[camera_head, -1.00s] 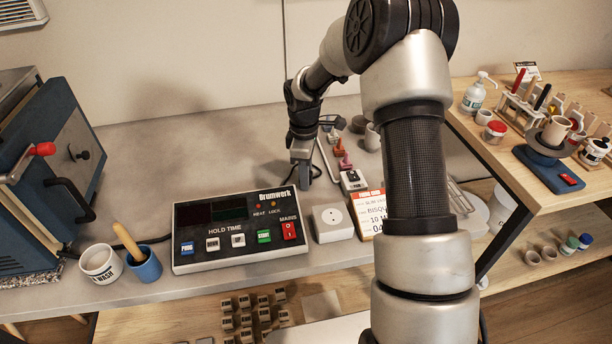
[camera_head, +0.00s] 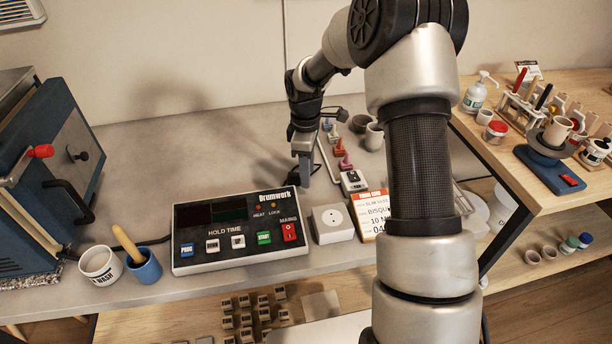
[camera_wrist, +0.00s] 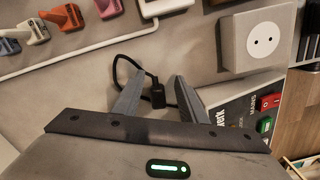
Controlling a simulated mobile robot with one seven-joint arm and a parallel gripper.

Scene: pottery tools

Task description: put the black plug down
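The black plug (camera_wrist: 158,96) shows in the wrist view between my two fingers, with its black cord looping up behind it. It looks to lie on the grey worktop. My gripper (camera_wrist: 161,78) is open, with gaps between the plug and both fingers. In the head view my gripper (camera_head: 304,182) points down just behind the Brumwerk control box (camera_head: 240,232); the plug cannot be made out there.
A pale socket box (camera_head: 332,224) stands to the right of the control box and also shows in the wrist view (camera_wrist: 262,40). Several coloured plugs sit along a strip behind it. A kiln (camera_head: 50,180) stands at the left. The worktop behind the control box is largely clear.

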